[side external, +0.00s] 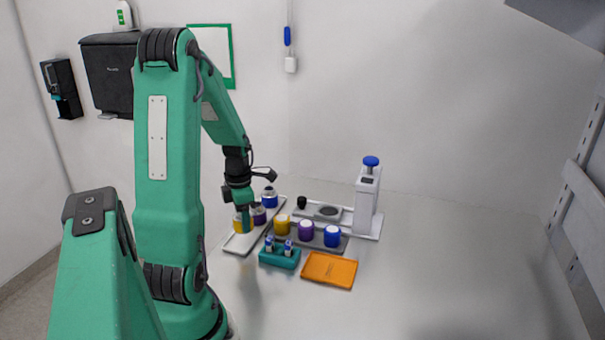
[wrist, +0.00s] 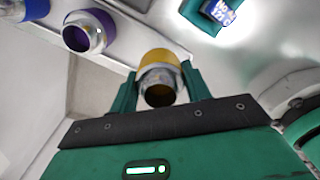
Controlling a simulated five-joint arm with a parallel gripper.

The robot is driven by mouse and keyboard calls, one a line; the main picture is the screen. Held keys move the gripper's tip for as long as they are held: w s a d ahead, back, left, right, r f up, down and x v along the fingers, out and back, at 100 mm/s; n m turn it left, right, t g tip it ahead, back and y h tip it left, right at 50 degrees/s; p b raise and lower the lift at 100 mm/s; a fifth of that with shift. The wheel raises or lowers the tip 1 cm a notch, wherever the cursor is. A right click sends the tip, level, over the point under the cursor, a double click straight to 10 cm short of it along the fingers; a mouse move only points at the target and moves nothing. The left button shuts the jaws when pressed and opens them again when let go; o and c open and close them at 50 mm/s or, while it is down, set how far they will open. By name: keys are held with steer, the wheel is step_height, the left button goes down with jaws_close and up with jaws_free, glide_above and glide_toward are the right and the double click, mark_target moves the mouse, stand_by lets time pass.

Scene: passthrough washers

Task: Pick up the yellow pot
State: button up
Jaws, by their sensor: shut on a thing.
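The yellow pot (side external: 238,225) is at the near end of a long white tray (side external: 237,247), partly hidden by my gripper (side external: 243,214). In the wrist view, the pot (wrist: 160,58) sits between my gripper's two green fingers (wrist: 159,72), which are shut on it from both sides. It has a yellow band, a metallic collar and a dark open mouth. I cannot tell whether its base touches the tray. A second yellow pot (side external: 282,225) with a pale lid stands on the grey tray to the right.
A purple pot (side external: 259,214) and a blue pot (side external: 270,198) stand behind on the white tray. The grey tray (side external: 318,246) also holds a purple and a blue pot. A teal rack (side external: 280,260), an orange tray (side external: 330,270) and a white press (side external: 367,205) stand nearby. The table's right side is clear.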

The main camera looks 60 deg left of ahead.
steer(key=w+d+r, duration=0.4)
steer(key=d+r, duration=0.2)
steer(key=d, duration=0.3)
steer(key=shift+w+d, duration=0.2)
steer(key=shift+w, duration=0.15)
steer(key=shift+w+a+r, duration=0.1)
steer(key=w+a, duration=0.5)
steer(key=w, duration=0.6)
steer(key=w+a, duration=0.4)
steer(key=w, duration=0.7)
steer(key=shift+a+r, duration=0.2)
steer(key=shift+a, duration=0.2)
steer(key=shift+f, duration=0.2)
steer(key=shift+f, duration=2.3)
steer(key=shift+f, duration=1.65)
